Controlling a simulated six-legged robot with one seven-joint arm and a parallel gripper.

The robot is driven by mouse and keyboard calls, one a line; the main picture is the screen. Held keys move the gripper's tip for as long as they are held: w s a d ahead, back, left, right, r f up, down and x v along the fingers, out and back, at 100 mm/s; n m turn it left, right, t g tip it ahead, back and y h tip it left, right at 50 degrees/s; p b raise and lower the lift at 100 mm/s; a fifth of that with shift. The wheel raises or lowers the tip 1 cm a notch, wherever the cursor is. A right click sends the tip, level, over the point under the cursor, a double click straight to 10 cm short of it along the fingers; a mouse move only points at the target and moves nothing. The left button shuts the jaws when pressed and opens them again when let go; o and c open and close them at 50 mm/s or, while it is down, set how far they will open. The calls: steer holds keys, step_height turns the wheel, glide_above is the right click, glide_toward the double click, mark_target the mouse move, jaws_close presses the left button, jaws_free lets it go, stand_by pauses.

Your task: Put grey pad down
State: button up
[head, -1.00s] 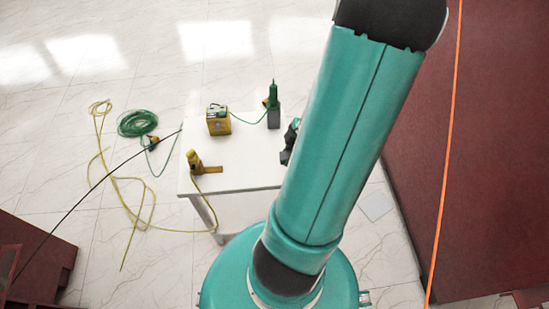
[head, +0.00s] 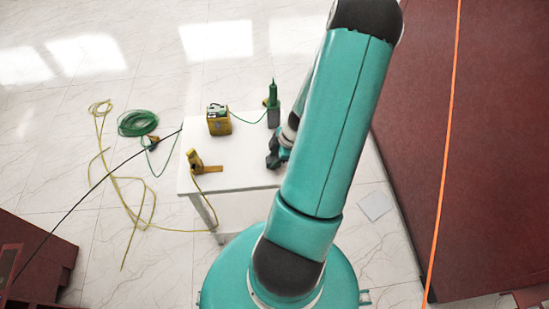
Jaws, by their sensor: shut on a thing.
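My gripper (head: 275,153) is small and dark at the end of my wrist, over the right part of the white table (head: 236,162). It is shut on a dark grey piece, which I take to be the grey pad (head: 272,163). Pad and jaws blend together, so their border is unclear. My teal arm hides part of the wrist and the table's right side. I cannot tell whether the pad touches the tabletop.
On the table stand a yellow box (head: 218,121), a dark holder (head: 274,118) with a green tool (head: 272,93), and a yellow tool (head: 196,163). The table's front middle is clear. Cables (head: 138,123) lie on the left floor. A light square (head: 376,206) lies on the right floor.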

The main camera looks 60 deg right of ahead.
steer(key=shift+f, duration=0.15)
steer(key=o, duration=0.9)
steer(key=shift+o, duration=0.2)
steer(key=v, duration=1.2)
steer(key=shift+w+r, duration=0.1)
steer(key=shift+r, duration=0.15)
